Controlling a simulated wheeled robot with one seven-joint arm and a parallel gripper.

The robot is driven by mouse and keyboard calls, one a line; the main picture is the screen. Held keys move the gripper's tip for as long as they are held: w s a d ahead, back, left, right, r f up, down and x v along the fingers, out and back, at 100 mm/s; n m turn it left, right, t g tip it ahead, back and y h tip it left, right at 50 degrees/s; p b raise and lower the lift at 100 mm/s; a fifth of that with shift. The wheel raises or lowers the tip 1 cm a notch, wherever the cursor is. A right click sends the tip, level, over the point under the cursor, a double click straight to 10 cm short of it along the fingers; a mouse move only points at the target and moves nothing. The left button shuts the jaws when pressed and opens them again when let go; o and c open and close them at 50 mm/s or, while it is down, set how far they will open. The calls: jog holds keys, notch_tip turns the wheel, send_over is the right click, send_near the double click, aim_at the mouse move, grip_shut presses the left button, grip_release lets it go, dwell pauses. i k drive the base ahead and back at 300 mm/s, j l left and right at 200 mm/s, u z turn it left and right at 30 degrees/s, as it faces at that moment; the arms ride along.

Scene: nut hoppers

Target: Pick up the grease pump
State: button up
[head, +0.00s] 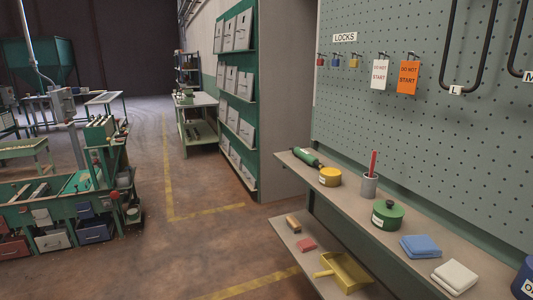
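No part of my gripper shows in the head view. A shelf (433,248) runs under the pegboard on the right. At its far left end lies a green cylinder with dark ends (306,157), on its side. Nearer on the same shelf stands a squat round green can with a dark knob on top and a white label (388,215). The label is too small to read, and I cannot tell for sure which of these two is the grease pump. Both rest on the shelf with nothing holding them.
Between them stand a yellow tin (330,177) and a grey cup with a red stick (370,184). Nearer are blue cloths (420,246) and white cloths (455,276). A lower shelf holds a yellow dustpan (345,275). The pegboard (420,120) rises behind. Floor (190,245) is clear left of the shelves.

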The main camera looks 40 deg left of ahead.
aim_at(302, 154)
jog(key=l+u, duration=0.15)
jog(key=u, duration=0.25)
jog(key=l+u, duration=0.2)
jog(key=u, duration=0.15)
jog(key=l+u, duration=0.15)
jog(key=u, duration=0.25)
jog(key=i+j, duration=0.25)
jog(key=i, duration=0.3)
jog(key=i+j+u, duration=0.1)
jog(key=i+j, duration=0.15)
jog(key=i, duration=0.3)
jog(key=i+j, duration=0.2)
jog(key=i, duration=0.4)
jog(key=i+j, duration=0.2)
jog(key=i, duration=0.35)
jog(key=i+j+u, duration=0.1)
jog(key=i, duration=0.45)
jog(key=i+j, duration=0.25)
jog(key=i, duration=0.35)
jog(key=k+j+u, duration=0.05)
